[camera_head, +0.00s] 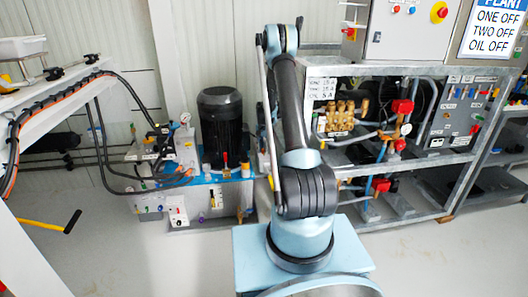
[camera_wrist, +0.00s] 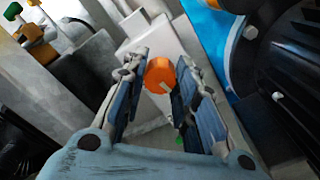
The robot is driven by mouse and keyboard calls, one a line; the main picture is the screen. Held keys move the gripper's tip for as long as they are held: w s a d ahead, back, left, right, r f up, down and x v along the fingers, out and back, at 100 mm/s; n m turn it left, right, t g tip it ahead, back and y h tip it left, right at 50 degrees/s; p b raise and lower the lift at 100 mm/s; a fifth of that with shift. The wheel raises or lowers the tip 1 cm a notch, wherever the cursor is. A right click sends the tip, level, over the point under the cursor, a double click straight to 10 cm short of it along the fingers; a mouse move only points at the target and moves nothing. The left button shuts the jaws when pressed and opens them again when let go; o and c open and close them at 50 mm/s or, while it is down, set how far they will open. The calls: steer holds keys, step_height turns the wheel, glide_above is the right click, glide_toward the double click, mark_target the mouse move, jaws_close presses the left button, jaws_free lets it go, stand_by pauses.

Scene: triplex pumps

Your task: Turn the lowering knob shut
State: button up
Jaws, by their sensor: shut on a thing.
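An orange knob (camera_wrist: 159,75) with a small pale mark shows in the wrist view, seen nearly end-on. My gripper (camera_wrist: 162,60) has its two blue-grey fingers on either side of this knob and is shut on it. No label is readable on the knob in this view. In the head view my gripper cannot be made out, and my arm hides part of the area beside the hydraulic unit (camera_head: 205,178).
A large black motor (camera_wrist: 292,65) with bolts stands close on the right of my gripper, on a blue surface (camera_wrist: 212,35). Green and orange-capped parts (camera_wrist: 38,42) sit at the upper left. In the head view, a pump rack (camera_head: 390,66) stands to the right.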

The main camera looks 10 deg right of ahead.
steer(key=shift+w+m, duration=0.1)
steer(key=shift+m, duration=1)
steer(key=o, duration=1.1)
steer(key=shift+r, duration=0.1)
step_height(320, 180, up, 12)
steer(key=shift+f, duration=0.15)
